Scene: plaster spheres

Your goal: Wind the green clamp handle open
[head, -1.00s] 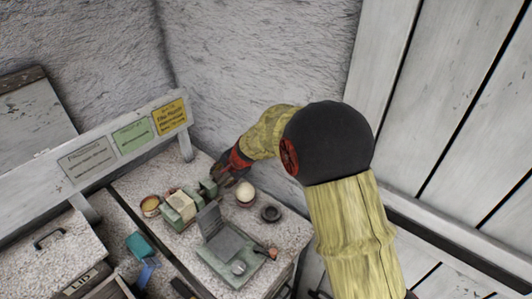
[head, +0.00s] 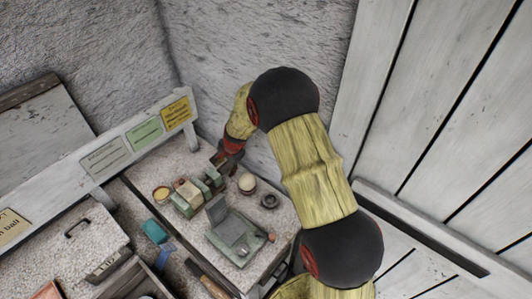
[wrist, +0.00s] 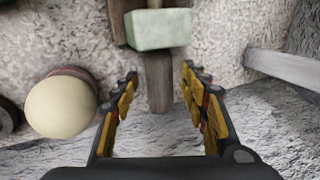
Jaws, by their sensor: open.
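The green clamp (head: 182,207) stands on the speckled worktop against the back wall, with a pale block (head: 187,190) between its jaws. In the wrist view a green end piece (wrist: 160,30) of it shows at top centre. A grey-brown bar (wrist: 158,80), which looks like the handle, reaches from under it towards me. My gripper (wrist: 159,76) is open, with one finger on each side of the bar and a gap showing on both sides. In the head view my gripper (head: 227,160) is at the clamp's far end and partly hides the handle.
A cream sphere (wrist: 62,106) sits close left of my gripper in the wrist view; in the head view the sphere (head: 247,183) is right of the clamp. A dark ring (head: 269,201), a hinged green-grey press (head: 232,238) and a yellow-filled bowl (head: 161,193) stand nearby.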

